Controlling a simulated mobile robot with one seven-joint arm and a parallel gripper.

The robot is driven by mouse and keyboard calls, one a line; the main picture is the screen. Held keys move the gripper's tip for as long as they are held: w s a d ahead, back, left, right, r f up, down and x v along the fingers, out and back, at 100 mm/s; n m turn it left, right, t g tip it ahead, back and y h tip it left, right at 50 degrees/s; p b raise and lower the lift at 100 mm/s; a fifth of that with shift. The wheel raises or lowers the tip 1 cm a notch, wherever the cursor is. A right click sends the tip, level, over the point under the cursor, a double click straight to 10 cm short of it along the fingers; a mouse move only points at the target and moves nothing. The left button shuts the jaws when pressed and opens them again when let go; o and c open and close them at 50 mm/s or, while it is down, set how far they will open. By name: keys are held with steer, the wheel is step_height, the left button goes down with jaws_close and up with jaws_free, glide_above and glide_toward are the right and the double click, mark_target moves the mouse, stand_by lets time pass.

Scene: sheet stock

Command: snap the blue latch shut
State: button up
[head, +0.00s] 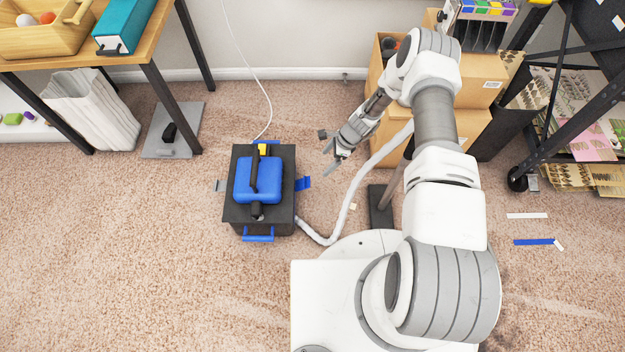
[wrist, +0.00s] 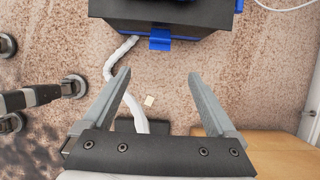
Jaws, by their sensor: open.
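A black box (head: 230,214) with a blue top unit (head: 258,181) stands on the carpet. The blue latch (head: 303,183) sticks out from the box's right side, its flap swung away from the wall. In the wrist view the blue latch (wrist: 160,40) shows at the box's near edge, ahead of my fingers. My gripper (head: 327,153) is open and empty, above and to the right of the latch, apart from it. The wrist view shows both fingers of my gripper (wrist: 160,73) spread wide, with carpet between them.
A pale hose (head: 345,205) runs from the box's front right corner past my gripper's side. Cardboard boxes (head: 390,122) stand behind my arm. A grey latch (head: 219,186) is on the box's left. The carpet left of the box is clear.

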mark_target(304, 181)
steer(key=b+x, duration=0.6)
steer(key=x, duration=1)
steer(key=shift+f, duration=0.2)
steer(key=c, duration=1.4)
steer(key=shift+o, duration=0.2)
steer(key=shift+r, duration=0.1)
steer(key=shift+a, duration=0.1)
steer(key=shift+a+r+h, duration=0.5)
steer(key=shift+a+h, duration=0.1)
steer(key=shift+h, duration=0.7)
steer(key=shift+a+r+h, duration=0.2)
steer(key=shift+a+h, duration=0.25)
steer(key=shift+h, duration=0.4)
steer(key=shift+a+r+h, duration=0.2)
steer(key=shift+a+h, duration=0.2)
steer(key=shift+h, duration=0.45)
